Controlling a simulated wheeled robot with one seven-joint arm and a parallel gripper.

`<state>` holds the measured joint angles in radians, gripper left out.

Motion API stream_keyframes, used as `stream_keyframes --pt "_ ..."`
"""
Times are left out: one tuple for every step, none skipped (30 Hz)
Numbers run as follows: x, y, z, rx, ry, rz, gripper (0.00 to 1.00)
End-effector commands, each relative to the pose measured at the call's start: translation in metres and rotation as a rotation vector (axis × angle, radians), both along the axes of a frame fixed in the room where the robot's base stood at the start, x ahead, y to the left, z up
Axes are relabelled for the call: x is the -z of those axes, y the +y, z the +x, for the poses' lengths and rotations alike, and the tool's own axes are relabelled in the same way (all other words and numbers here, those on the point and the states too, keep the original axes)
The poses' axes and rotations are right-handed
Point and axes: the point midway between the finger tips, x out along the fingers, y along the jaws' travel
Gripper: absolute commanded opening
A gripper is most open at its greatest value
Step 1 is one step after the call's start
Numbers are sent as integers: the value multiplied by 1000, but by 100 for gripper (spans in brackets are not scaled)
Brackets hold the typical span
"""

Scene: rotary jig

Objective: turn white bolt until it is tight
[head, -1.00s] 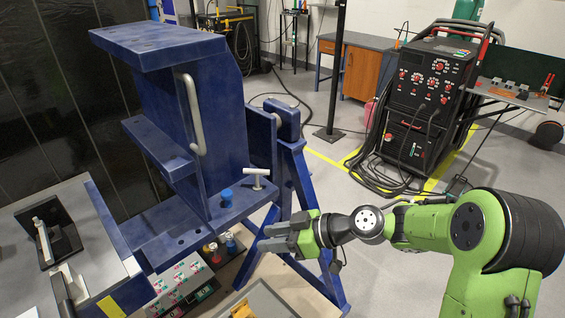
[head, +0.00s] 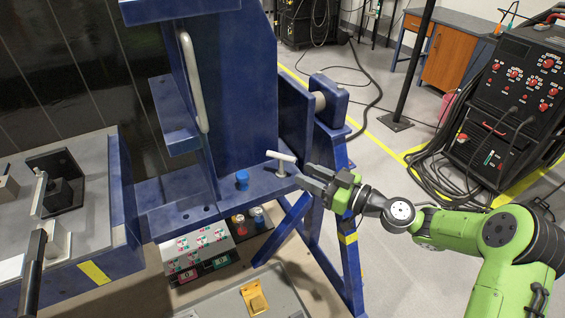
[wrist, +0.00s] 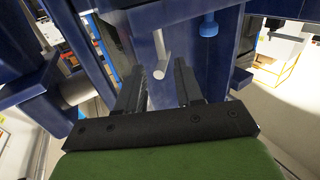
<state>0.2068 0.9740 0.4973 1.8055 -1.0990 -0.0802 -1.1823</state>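The white bolt (head: 281,160) stands upright on the lower ledge of the blue rotary jig (head: 245,95), with a T-shaped cross handle on top. In the wrist view the bolt (wrist: 160,58) lies just beyond the fingertips, in line with the gap between them. My gripper (head: 305,178) is just right of the bolt in the head view, its fingers pointing at it. In the wrist view my gripper (wrist: 183,80) has its two dark fingers apart with nothing between them. I cannot tell whether a finger touches the bolt.
A blue knob (head: 242,180) stands on the ledge left of the bolt; it also shows in the wrist view (wrist: 208,27). A control panel (head: 198,250) sits below the jig. A grey workbench (head: 70,235) is at left. Floor at right is open before the welding machine (head: 515,100).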

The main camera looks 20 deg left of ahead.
Motion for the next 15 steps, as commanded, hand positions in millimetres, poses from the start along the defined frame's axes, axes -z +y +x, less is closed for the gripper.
stream_keyframes --pt "0 14 1 -5 -3 1 36" --pt "0 22 2 -5 -2 2 36" --pt "0 32 4 -5 -3 0 36" --pt "0 39 5 -4 -3 1 36" --pt "0 46 6 -4 -2 1 36" --pt "0 54 8 -4 -2 2 36" --pt "0 60 9 -3 -2 1 36" --pt "0 65 10 -3 -2 1 36" --pt "0 71 12 -3 -2 1 36" --pt "0 75 12 -2 -1 0 36" --pt "0 78 13 -2 -1 0 36" --pt "0 81 13 -2 -1 0 36" --pt "0 83 14 -2 0 0 36" --pt "0 84 14 -1 0 0 36" --pt "0 84 15 0 0 -1 36"
